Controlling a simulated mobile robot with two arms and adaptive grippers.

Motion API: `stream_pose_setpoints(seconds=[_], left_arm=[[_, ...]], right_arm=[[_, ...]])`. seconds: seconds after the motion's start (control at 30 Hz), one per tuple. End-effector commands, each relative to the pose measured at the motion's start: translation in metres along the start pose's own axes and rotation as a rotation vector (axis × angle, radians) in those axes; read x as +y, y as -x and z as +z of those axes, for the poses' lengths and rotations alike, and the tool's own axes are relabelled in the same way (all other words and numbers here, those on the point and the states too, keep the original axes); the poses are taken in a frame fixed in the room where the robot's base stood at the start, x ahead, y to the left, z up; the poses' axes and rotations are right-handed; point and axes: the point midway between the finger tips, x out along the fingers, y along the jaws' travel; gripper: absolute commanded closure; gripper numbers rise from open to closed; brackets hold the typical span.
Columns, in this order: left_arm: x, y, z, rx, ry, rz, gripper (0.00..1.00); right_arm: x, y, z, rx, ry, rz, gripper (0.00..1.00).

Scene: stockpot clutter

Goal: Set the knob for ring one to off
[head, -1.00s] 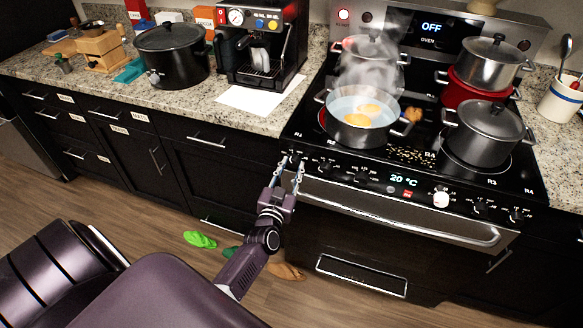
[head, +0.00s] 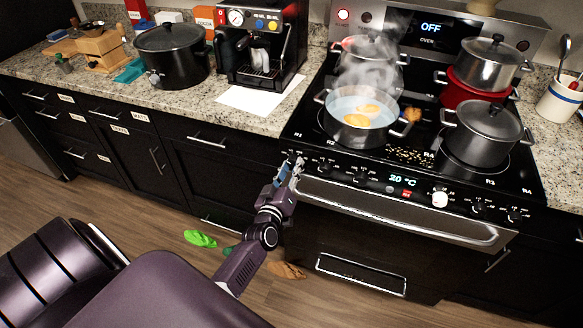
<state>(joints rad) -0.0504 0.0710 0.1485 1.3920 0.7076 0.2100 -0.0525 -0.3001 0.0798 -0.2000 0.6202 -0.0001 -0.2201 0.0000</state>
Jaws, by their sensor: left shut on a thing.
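The black stove (head: 310,140) has a row of knobs along its front panel. My left gripper (head: 292,164) is shut on the leftmost knob, below the R1 mark. The fingers hide this knob, so its setting cannot be read. A pot of steaming water with yellow pieces (head: 330,122) stands on the front left burner, just behind my left gripper. Another dark knob (head: 326,167) sits close to the right of the gripper. My right gripper is not in view.
The oven handle (head: 400,212) runs just below the knobs. A lidded grey pot (head: 483,145) stands front right, with a red pot (head: 480,84) behind it. The coffee machine (head: 290,50) and white paper (head: 258,99) are on the left counter. Green footwear (head: 200,238) lies on the floor.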

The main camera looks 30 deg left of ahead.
Motion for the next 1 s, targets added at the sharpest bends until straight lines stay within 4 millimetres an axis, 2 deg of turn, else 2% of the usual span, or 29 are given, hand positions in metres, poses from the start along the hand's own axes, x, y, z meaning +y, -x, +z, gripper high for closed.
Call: stream_pose_setpoints(seconds=[0.6, 0.63, 0.7, 0.8, 1.0], left_arm=[[0.0, 0.0003, 0.0003, -0.004, 0.047, 0.001, 0.96], [0.0, 0.0002, 0.0003, -0.004, 0.047, 0.001, 0.69], [0.0, 0.0002, 0.0003, -0.004, 0.046, 0.001, 0.62], [0.0, 0.0002, 0.0002, -0.004, 0.046, 0.001, 0.54], [0.0001, 0.0002, 0.0001, -0.003, 0.045, 0.001, 0.54]], right_arm=[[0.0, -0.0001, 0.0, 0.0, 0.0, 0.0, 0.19], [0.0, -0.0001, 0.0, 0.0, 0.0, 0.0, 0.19], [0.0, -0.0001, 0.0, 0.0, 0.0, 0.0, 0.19], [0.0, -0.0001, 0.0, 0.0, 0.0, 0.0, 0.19], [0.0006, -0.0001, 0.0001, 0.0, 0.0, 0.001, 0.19]])
